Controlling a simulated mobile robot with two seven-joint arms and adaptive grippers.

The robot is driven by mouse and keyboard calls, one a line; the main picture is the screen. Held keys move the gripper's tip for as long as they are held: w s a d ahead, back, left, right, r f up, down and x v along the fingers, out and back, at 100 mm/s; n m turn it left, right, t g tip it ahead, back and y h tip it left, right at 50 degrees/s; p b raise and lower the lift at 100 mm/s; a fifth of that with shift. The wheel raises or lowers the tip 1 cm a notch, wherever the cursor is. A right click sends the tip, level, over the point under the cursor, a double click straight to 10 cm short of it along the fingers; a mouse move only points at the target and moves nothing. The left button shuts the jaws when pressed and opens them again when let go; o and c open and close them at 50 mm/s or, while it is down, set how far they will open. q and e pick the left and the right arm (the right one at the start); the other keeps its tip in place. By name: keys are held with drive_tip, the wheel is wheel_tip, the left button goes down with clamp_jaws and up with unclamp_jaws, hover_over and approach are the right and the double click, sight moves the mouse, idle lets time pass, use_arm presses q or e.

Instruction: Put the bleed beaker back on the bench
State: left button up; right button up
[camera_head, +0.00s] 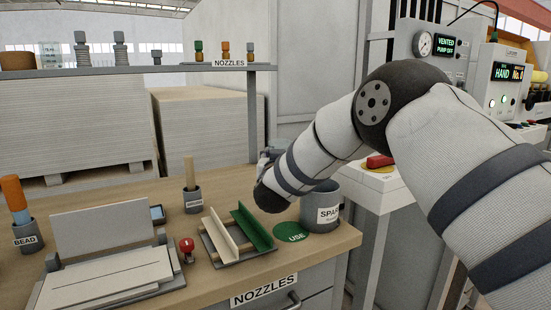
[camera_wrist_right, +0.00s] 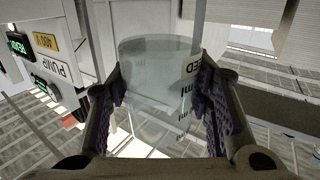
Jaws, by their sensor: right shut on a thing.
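My right gripper (camera_wrist_right: 160,85) is shut on a clear beaker (camera_wrist_right: 155,75) with printed marks and a label of which "ED" reads upside down. The beaker sits between the two ribbed finger pads. In the head view, my right arm reaches in from the right over the bench (camera_head: 225,192). The right gripper (camera_head: 267,160) shows there only as a small dark part behind the arm's end, beyond the bench's front half. My left gripper is not in view.
On the bench stand a grey pot labelled SPARE (camera_head: 325,215), a green USE disc (camera_head: 291,232), a green and cream rack (camera_head: 253,228), a red knob (camera_head: 187,244), and a small cup with a wooden stick (camera_head: 192,200). A nozzle shelf (camera_head: 180,67) spans the back. Gauge panels (camera_head: 424,42) stand right.

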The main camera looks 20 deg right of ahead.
drive_tip(key=s+a+f+n+y, duration=0.1)
drive_tip(key=s+a+n+y, duration=0.1)
drive_tip(key=s+a, duration=0.2)
drive_tip(key=s+a+f+n+t+y, duration=0.1)
drive_tip(key=s+a+f+y, duration=0.1)
drive_tip(key=s, duration=0.8)
drive_tip(key=s+a+f+n+t+y, duration=0.1)
drive_tip(key=s+a+f+n+y, duration=0.1)
drive_tip(key=s+a+y, duration=0.2)
drive_tip(key=s+a, duration=0.2)
drive_tip(key=s, duration=0.1)
drive_tip(key=shift+s+a+f+n, duration=0.15)
drive_tip(key=shift+s+a+n, duration=0.15)
drive_tip(key=shift+a, duration=0.05)
